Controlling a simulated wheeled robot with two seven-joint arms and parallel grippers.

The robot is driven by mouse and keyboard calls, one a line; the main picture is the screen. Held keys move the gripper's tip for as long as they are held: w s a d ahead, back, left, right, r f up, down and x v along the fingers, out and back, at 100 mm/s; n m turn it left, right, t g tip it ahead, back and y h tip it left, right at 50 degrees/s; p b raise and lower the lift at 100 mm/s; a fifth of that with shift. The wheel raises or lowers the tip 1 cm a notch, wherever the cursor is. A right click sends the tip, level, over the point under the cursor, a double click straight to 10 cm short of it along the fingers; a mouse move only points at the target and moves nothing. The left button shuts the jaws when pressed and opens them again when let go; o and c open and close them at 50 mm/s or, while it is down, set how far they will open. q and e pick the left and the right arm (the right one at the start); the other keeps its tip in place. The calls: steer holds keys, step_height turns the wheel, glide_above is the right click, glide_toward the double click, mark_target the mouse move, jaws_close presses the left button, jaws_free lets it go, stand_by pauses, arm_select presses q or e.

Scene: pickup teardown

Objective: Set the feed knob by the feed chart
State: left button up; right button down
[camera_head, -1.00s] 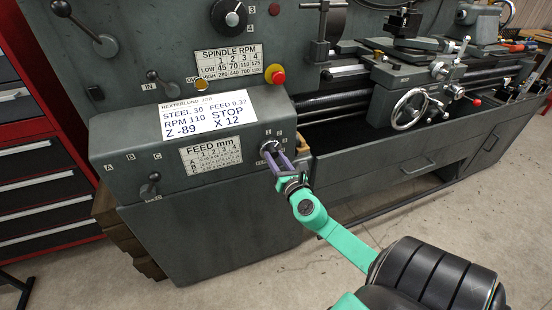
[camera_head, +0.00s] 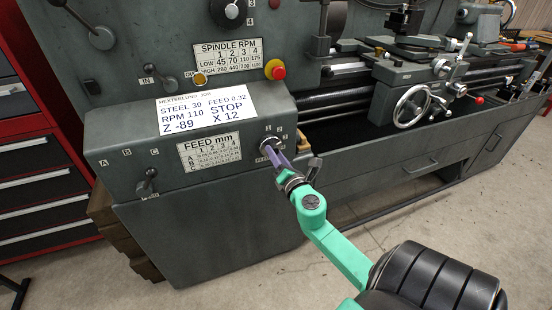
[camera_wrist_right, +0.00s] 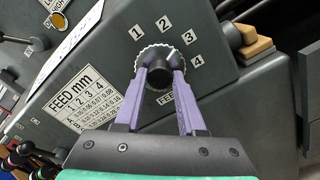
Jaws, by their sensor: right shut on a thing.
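The feed knob (camera_wrist_right: 158,54) has a ribbed silver rim and a dark centre, with marks 1 to 4 around it. My right gripper (camera_wrist_right: 160,75) has its purple fingers closed on the knob's dark centre; it also shows at the headstock's front right in the head view (camera_head: 271,150). The knob's pointer is hidden. The feed chart (camera_head: 210,150) is a white plate headed FEED mm, left of the knob; it also shows in the wrist view (camera_wrist_right: 78,99). The job card (camera_head: 205,108) above it reads FEED 0.32. My left gripper is not in view.
A lever (camera_head: 147,183) with marks A, B, C stands left of the chart. A red stop button (camera_head: 275,69) and the spindle plate (camera_head: 228,60) are above. A wooden-looking block (camera_wrist_right: 252,42) lies right of the knob. The floor in front is clear.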

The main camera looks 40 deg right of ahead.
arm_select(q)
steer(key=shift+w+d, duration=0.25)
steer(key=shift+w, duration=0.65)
arm_select(e)
steer(key=m, duration=1)
steer(key=shift+m, duration=0.3)
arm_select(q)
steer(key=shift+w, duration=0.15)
arm_select(e)
steer(key=c, duration=0.5)
jaws_free()
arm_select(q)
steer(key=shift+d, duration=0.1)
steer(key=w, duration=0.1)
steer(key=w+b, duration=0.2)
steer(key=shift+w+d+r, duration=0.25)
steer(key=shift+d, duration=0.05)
arm_select(e)
steer(key=v, duration=1.2)
steer(key=shift+a, duration=0.15)
